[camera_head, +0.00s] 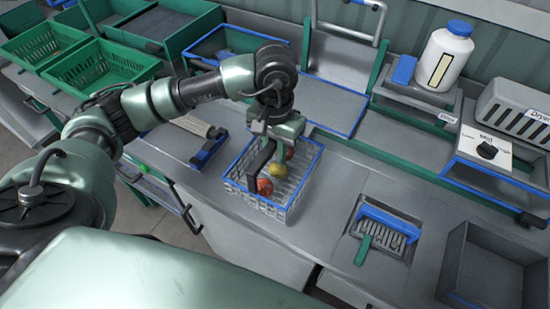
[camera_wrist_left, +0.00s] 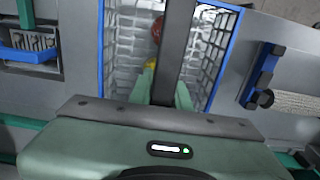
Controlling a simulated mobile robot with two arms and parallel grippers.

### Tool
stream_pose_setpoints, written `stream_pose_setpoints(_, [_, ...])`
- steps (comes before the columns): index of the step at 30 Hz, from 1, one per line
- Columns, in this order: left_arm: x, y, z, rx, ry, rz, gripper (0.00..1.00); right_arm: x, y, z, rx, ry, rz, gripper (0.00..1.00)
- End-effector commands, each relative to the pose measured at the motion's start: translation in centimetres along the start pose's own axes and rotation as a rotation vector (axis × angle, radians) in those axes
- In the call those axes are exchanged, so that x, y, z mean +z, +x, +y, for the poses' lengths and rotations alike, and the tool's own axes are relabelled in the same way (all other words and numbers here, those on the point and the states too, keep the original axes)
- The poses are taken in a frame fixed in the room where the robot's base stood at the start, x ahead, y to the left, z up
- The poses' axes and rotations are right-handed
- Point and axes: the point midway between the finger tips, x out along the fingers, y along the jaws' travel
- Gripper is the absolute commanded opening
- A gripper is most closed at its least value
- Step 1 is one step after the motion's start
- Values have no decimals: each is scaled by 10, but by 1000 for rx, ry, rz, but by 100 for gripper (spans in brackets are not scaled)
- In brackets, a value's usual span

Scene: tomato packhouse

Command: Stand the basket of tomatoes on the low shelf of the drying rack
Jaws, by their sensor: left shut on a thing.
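The basket (camera_head: 300,190) is a pale wire basket with a blue rim, standing upright at the middle of the grey counter. It holds red and yellow-green tomatoes; a red one (camera_head: 265,187) and a yellowish one (camera_head: 278,168) show. A dark handle bar (camera_wrist_left: 177,45) crosses over it in the left wrist view. My left gripper (camera_head: 275,135) is above the basket and shut on this handle. I cannot tell whether the basket's bottom touches the counter. Green posts and grey shelves with blue edges (camera_head: 330,110) stand behind; whether this is the drying rack is unclear. My right gripper is not in view.
Green crates (camera_head: 100,68) stand at the back left. A brush-like item (camera_head: 205,142) lies left of the basket. Counter just right of the basket is bare.

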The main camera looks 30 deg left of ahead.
Motion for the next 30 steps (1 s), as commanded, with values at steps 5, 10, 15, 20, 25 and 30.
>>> stream_pose_setpoints(5, [1,20,0,1,-1,-4,0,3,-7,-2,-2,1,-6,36])
stream_pose_setpoints(10, [0,36,0,0,0,0,0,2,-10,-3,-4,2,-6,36])
stream_pose_setpoints(15, [0,35,0,0,0,1,0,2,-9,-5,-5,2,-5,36])
stream_pose_setpoints(20, [0,39,0,0,1,1,0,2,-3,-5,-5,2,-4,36])
stream_pose_setpoints(25, [0,38,0,-1,0,-1,40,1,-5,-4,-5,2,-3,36])
stream_pose_setpoints(30, [0,38,0,-1,0,-1,40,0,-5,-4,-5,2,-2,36])
